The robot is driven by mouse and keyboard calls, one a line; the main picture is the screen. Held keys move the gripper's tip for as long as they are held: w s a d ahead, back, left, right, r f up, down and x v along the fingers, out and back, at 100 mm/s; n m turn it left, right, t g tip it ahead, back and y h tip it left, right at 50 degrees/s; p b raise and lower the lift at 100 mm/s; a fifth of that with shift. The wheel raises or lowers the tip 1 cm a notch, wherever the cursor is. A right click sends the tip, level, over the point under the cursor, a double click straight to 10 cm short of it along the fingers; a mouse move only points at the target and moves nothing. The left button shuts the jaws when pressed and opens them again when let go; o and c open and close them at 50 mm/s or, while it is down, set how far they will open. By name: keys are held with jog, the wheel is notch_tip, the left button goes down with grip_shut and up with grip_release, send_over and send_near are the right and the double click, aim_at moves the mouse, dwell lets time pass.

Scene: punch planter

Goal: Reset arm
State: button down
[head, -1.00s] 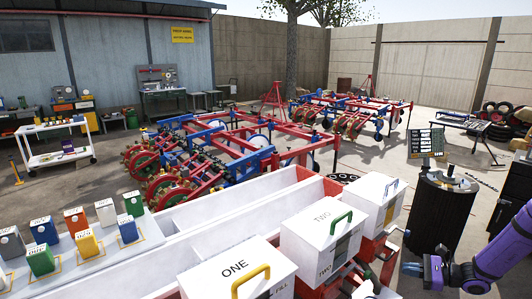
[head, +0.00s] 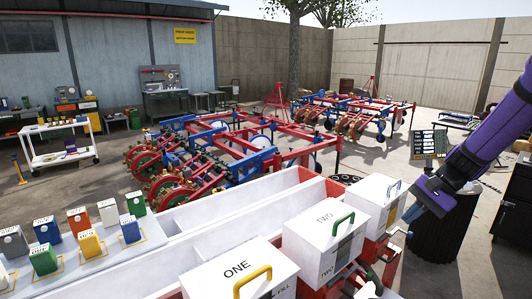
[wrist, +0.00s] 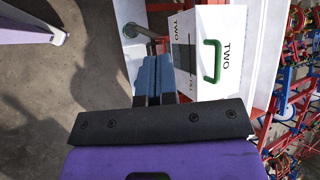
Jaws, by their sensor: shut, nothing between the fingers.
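My gripper (head: 412,212) is at the right of the head view, at the end of my purple arm. It points down and left, close to the right side of the white boxes in the picture. In the wrist view its blue-grey fingertips (wrist: 155,78) are together with nothing between them. The white box marked TWO (head: 318,251), with a green handle, also shows in the wrist view (wrist: 222,85), beyond and to the right of the fingers. I cannot tell how far apart they are.
White box ONE (head: 225,266) has a yellow handle; another white box (head: 370,196) stands behind TWO. A long white trough (head: 200,218) runs behind them. A dark drum (head: 440,238) stands partly behind my arm. Red and blue machines (head: 215,150) stand farther back.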

jog(key=s+a+r+n+t+h, duration=0.2)
jog(key=s+r+n+h, duration=0.2)
jog(key=s+r, duration=0.4)
jog(key=s+a+r+n+t+h, duration=0.2)
jog(key=s+r, duration=0.6)
jog(key=s, duration=0.7)
jog(key=shift+s+a+r+n+t+h, duration=0.35)
jog(key=shift+n+t+h, duration=0.45)
jog(key=shift+n, duration=0.4)
jog(key=shift+f, duration=0.1)
